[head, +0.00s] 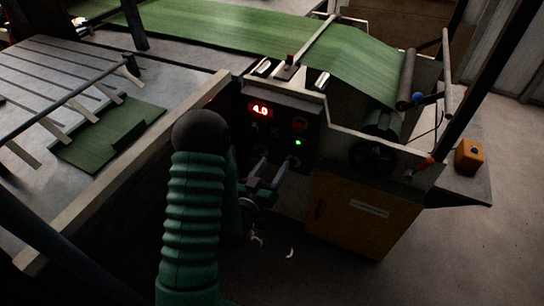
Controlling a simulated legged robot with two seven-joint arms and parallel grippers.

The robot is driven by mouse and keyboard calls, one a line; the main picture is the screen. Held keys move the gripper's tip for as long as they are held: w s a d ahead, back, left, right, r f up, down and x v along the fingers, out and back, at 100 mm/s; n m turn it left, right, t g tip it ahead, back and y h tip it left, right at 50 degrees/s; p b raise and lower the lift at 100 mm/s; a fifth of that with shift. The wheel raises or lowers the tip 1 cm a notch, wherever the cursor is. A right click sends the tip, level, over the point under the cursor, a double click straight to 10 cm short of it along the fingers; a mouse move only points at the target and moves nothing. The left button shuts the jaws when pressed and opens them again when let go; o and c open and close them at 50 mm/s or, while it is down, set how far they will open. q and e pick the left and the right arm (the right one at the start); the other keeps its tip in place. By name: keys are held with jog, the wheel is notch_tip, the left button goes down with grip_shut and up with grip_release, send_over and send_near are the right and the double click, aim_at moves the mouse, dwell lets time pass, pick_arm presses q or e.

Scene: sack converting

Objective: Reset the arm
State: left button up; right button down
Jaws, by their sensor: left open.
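My left arm (192,220), in a green ribbed sleeve with a dark round joint at its top, rises from the lower part of the head view. My left gripper (268,172) shows just right of the sleeve, partly hidden behind it. Its two fingers are apart, with nothing seen between them. They point up towards the lower part of a dark control panel (270,130). I cannot tell whether they touch it. The panel has a red display reading 4.0, a red knob and a lit green light. My right gripper is not in view.
A green sheet (230,28) runs across the machine to a roller (406,75) at the right. An orange cabinet (355,215) stands below. A slatted table (60,75) and green pieces (105,135) lie left. An orange box (469,155) sits right. Floor at lower right is clear.

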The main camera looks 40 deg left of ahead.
pick_arm(q)
jog(key=shift+s+d, duration=0.1)
dwell(0.3)
jog(key=d+r+m+g+h+p, duration=0.1)
jog(key=d+m+g+h+p, duration=0.2)
jog(key=d+g+p, duration=0.4)
jog(key=s+d+r+m+g+h+p, duration=0.1)
jog(key=s+d+r+g, duration=0.3)
jog(key=s+d+g, duration=0.4)
jog(key=s+d+m+p, duration=0.1)
jog(key=s+d, duration=0.1)
jog(key=s, duration=0.4)
jog(key=shift+d+r, duration=0.15)
jog(key=shift+r, duration=0.2)
